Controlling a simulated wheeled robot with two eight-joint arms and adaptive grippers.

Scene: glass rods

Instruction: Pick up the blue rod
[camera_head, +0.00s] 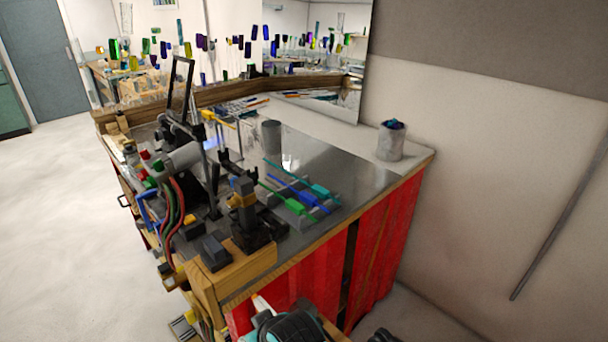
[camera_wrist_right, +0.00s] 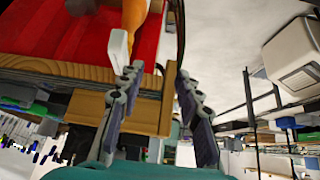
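The blue rod (camera_head: 299,192) lies on the bench top in the head view, slanting between a teal rod (camera_head: 303,178) and a green rod (camera_head: 283,199). The rods rest across grey blocks. My right gripper (camera_wrist_right: 158,100) shows in the right wrist view with its two fingers apart and nothing visible between them. The wrist view shows no rod that I can make out. Part of my right arm is at the bottom edge of the head view, well in front of and below the rods. My left gripper is not in view.
A torch stand (camera_head: 243,205) and grey boxes stand left of the rods. A grey cup (camera_head: 272,137) is behind them, and a container (camera_head: 391,141) stands at the back right corner. Red curtains (camera_head: 385,240) hang under the bench. The bench's right part is clear.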

